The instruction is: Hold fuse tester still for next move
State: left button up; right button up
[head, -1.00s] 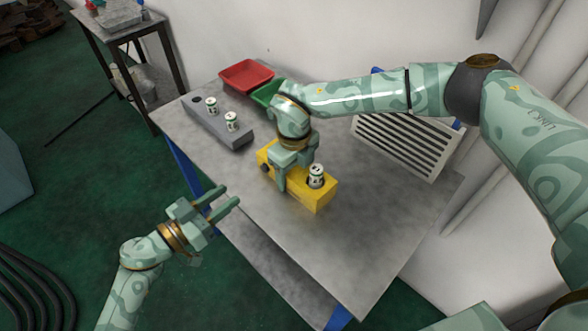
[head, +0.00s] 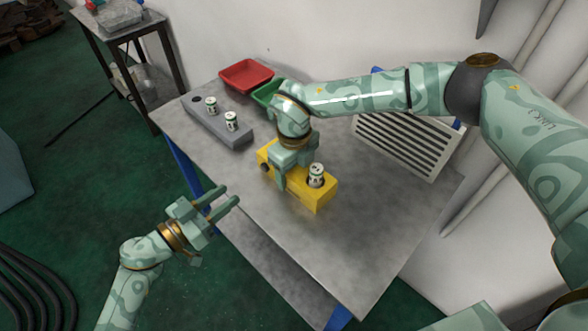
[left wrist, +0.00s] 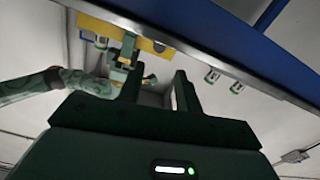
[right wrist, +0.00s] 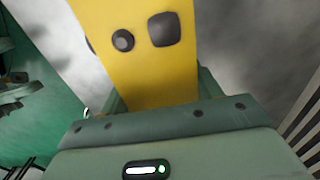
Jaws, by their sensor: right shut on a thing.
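The yellow fuse tester (head: 327,193) lies on the grey table. A white-and-green fuse (head: 316,171) stands upright in a dark socket near its right end. My right gripper (head: 288,180) is over its middle from above, shut on its body. In the right wrist view the tester's yellow face (right wrist: 140,75), with a round dark knob and a square dark button, is between the fingers. My left gripper (head: 231,195) is open and empty, off the table's left edge. In the left wrist view the tester (left wrist: 102,27) shows beyond the open fingers.
A grey block (head: 200,121) holds two similar fuses and has one empty hole. A red bin (head: 246,75) and a partly hidden green bin (head: 265,95) are at the back. A slatted vent panel (head: 405,145) stands at the right. The table's front (head: 345,255) is clear.

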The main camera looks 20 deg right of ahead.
pick_arm(q)
grip_shut()
dwell(1.5)
